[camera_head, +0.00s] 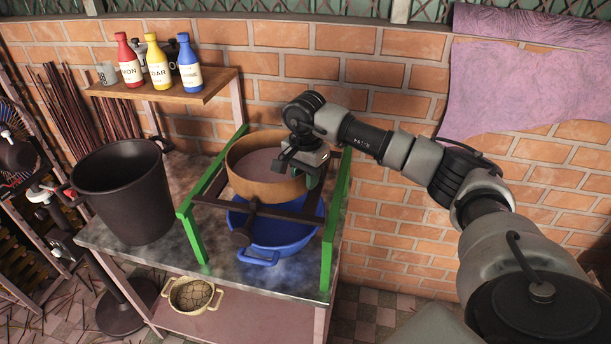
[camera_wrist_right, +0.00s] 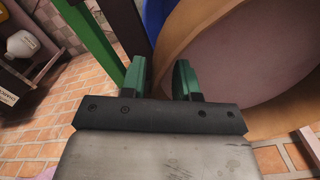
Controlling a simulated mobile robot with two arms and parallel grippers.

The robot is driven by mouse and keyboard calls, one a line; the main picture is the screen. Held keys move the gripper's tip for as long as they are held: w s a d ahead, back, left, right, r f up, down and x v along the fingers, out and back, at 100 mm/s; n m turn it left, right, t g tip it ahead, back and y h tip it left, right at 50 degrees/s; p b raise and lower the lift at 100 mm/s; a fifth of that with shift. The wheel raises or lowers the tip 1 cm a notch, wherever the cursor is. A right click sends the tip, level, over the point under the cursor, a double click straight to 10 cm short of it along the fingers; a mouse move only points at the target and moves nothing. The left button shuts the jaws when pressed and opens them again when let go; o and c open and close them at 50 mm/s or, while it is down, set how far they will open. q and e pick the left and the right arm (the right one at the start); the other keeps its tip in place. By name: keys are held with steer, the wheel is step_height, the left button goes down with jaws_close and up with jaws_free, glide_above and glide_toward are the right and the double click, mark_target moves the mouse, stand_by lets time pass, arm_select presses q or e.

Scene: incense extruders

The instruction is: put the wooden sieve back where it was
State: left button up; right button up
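The wooden sieve (camera_head: 257,187) is a round, shallow tan hoop with a pinkish inside. It rests on the dark bars of a green-sided frame (camera_head: 329,243), above a blue basin (camera_head: 275,232). My right gripper (camera_head: 306,174) is at the sieve's right rim. In the right wrist view, its green-padded fingers (camera_wrist_right: 160,80) stand apart. The sieve (camera_wrist_right: 235,60) fills the upper right there, close to the right finger. I cannot tell whether the rim lies between the fingers. My left gripper is not in view.
A large dark pot (camera_head: 123,195) stands on the table (camera_head: 160,255) left of the frame. A wall shelf (camera_head: 170,94) holds several bottles. A small pale basket (camera_head: 193,296) sits on the lower shelf. Incense sticks (camera_head: 80,105) lean at the left wall.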

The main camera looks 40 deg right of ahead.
step_height(320, 180, up, 5)
steer(key=b, duration=0.3)
steer(key=shift+w, duration=0.1)
step_height(320, 180, up, 5)
steer(key=shift+f, duration=0.2)
steer(key=shift+r, duration=0.6)
